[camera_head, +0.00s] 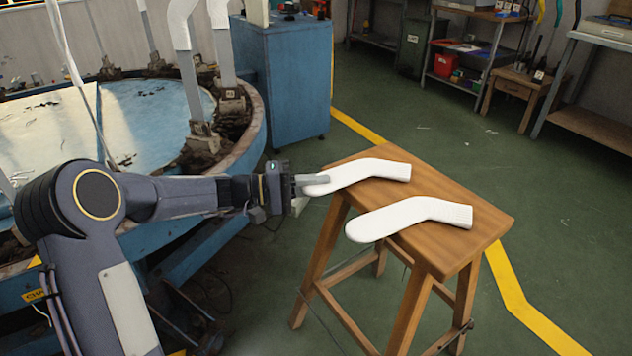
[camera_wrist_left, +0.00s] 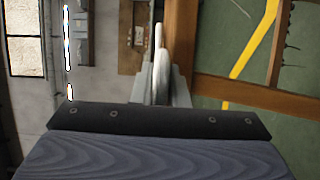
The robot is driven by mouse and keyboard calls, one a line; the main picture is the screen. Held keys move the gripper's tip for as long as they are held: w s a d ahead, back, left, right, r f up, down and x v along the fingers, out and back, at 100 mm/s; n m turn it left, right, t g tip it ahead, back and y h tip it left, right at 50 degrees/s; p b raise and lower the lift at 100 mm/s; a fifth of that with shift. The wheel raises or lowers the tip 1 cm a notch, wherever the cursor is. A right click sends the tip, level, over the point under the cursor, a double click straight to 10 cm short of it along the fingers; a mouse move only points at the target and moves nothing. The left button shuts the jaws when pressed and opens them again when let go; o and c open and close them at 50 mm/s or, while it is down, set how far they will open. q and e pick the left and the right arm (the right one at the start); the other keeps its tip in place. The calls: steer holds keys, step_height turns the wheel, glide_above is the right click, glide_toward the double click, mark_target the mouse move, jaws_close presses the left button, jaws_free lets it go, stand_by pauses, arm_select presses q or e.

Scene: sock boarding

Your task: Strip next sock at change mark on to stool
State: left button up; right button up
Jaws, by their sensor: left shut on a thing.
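My left gripper (camera_head: 312,181) is shut on the toe end of a white sock (camera_head: 368,170) at the stool's left edge. The sock lies along the far side of the wooden stool's top (camera_head: 480,218), its cuff pointing right. In the left wrist view the fingers (camera_wrist_left: 163,88) close on the white sock (camera_wrist_left: 159,45), seen edge-on beside the stool (camera_wrist_left: 182,40). A second white sock (camera_head: 412,216) lies flat on the near part of the stool, its toe over the left edge. A partly hidden yellow mark (camera_head: 36,295) is at the machine's lower left. My right gripper is out of view.
The round blue boarding machine (camera_head: 255,125) stands at left with upright metal boards (camera_head: 190,85), some with white socks (camera_head: 180,25). A blue cabinet (camera_head: 285,85) is behind it. Shelves and a small wooden table (camera_head: 520,90) stand at back right. Green floor right of the stool is clear.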

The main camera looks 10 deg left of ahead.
arm_select(q)
steer(key=shift+f+b, duration=0.15)
steer(key=shift+b, duration=0.2)
stand_by(0.3)
steer(key=o, duration=0.8)
steer(key=shift+o, duration=0.2)
steer(key=p+v, duration=0.2)
steer(key=v, duration=0.5)
steer(key=shift+s+a, duration=0.2)
steer(key=shift+a, duration=0.15)
